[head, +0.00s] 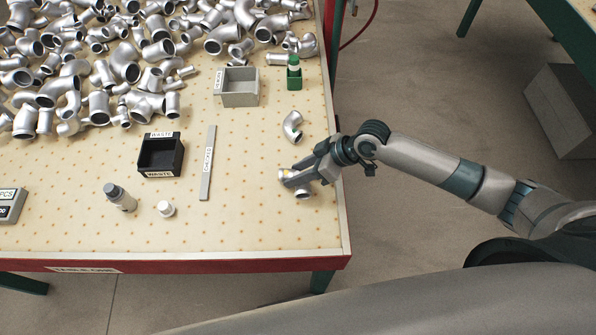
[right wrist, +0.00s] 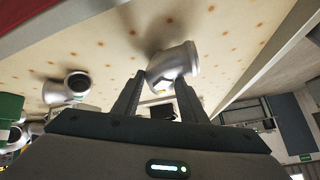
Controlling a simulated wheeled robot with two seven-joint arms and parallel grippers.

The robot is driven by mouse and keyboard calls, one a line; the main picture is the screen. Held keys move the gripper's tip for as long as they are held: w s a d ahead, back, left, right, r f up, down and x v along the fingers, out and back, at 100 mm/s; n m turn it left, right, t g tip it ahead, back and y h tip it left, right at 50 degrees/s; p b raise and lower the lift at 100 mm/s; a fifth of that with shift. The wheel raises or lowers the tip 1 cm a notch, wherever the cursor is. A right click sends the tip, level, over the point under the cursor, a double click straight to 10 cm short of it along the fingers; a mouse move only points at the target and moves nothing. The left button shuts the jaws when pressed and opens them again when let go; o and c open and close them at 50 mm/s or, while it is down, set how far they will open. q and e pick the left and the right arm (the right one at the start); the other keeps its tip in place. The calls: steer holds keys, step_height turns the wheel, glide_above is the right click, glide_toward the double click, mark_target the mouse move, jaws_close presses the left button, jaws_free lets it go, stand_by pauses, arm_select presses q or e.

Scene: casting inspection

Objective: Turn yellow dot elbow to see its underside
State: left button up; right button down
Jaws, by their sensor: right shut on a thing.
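My right gripper (head: 296,179) comes in from the right and is shut on a silver pipe elbow (head: 303,192) near the table's right edge. My left gripper is not in view.
Another elbow (head: 292,127) lies just behind. Many castings fill the back left. The front right is clear.

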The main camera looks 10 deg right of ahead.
steer(key=shift+f+b, duration=0.45)
steer(key=shift+f, duration=0.2)
stand_by(0.4)
steer(key=c, duration=1)
jaws_free()
steer(key=shift+f, duration=0.1)
steer(key=shift+d, duration=0.1)
steer(key=shift+s+d+r, duration=0.15)
steer(key=shift+d+r, duration=0.3)
steer(key=shift+r, duration=0.1)
steer(key=b+v, duration=0.4)
steer(key=v, duration=1.2)
